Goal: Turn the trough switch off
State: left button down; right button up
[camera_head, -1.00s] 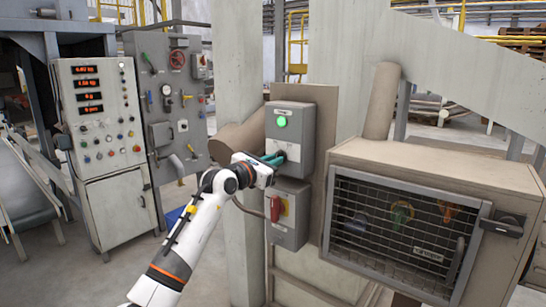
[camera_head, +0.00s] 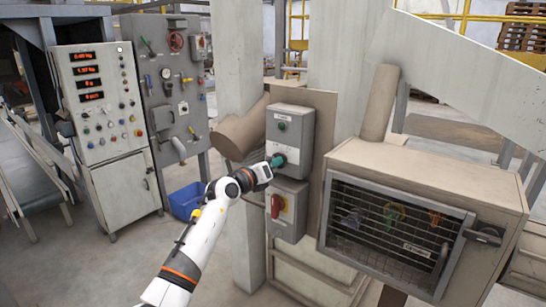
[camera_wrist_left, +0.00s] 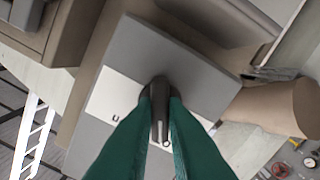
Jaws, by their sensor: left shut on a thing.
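A grey switch box (camera_head: 302,135) is on the pillar in the middle of the head view. Its round green lamp (camera_head: 281,126) is dark. My left gripper (camera_head: 277,161) is at the front of this box. In the left wrist view its two green fingers are shut on a dark switch knob (camera_wrist_left: 160,115), one finger on each side. The knob's lever lies in line between the fingers. A pale label plate lies behind the knob, and its marks are mostly hidden or too small to read. My right gripper does not show.
A second grey box with a red rotary handle (camera_head: 276,206) sits just below. A meshed cabinet (camera_head: 345,155) stands at the right. A control cabinet (camera_head: 120,180), a grey valve panel (camera_head: 160,90) and a blue bin (camera_head: 186,202) are at the left.

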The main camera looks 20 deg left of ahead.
pick_arm(q)
jog(key=shift+f, duration=0.1)
dwell(0.4)
jog(key=c, duration=1.5)
grip_release()
jog(key=shift+o, duration=0.2)
jog(key=b+v, duration=0.2)
jog(key=v, duration=1)
